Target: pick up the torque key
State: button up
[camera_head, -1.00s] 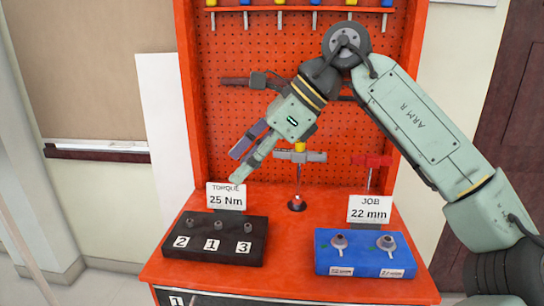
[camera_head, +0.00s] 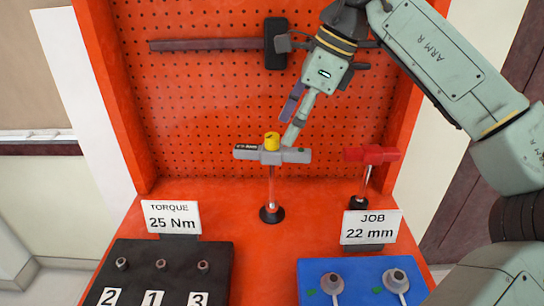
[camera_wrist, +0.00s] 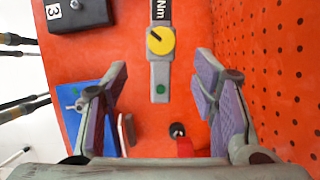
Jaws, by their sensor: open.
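The torque key (camera_head: 296,155) is a grey T-shaped tool with a yellow dial (camera_head: 272,140) and a dark label. It stands upright on a thin shaft in a round black base (camera_head: 271,214). In the wrist view the key (camera_wrist: 160,85) lies beyond and between the spread fingers, its label ending in "Nm". My gripper (camera_head: 291,126) is open and empty, pointing down-left just above the right half of the key's bar. In the wrist view my gripper (camera_wrist: 162,88) shows two purple-padded fingers either side of the bar. Whether anything touches is unclear.
A red T-handle (camera_head: 371,154) stands to the right. A dark hammer-like tool (camera_head: 207,45) hangs on the pegboard.

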aim_at(279, 145)
jog(key=p+x, duration=0.1)
jog(key=x, duration=0.6)
jog(key=shift+w+a+f, duration=0.1)
jog(key=shift+a+f, duration=0.15)
jog(key=shift+c, duration=0.3)
grip_shut()
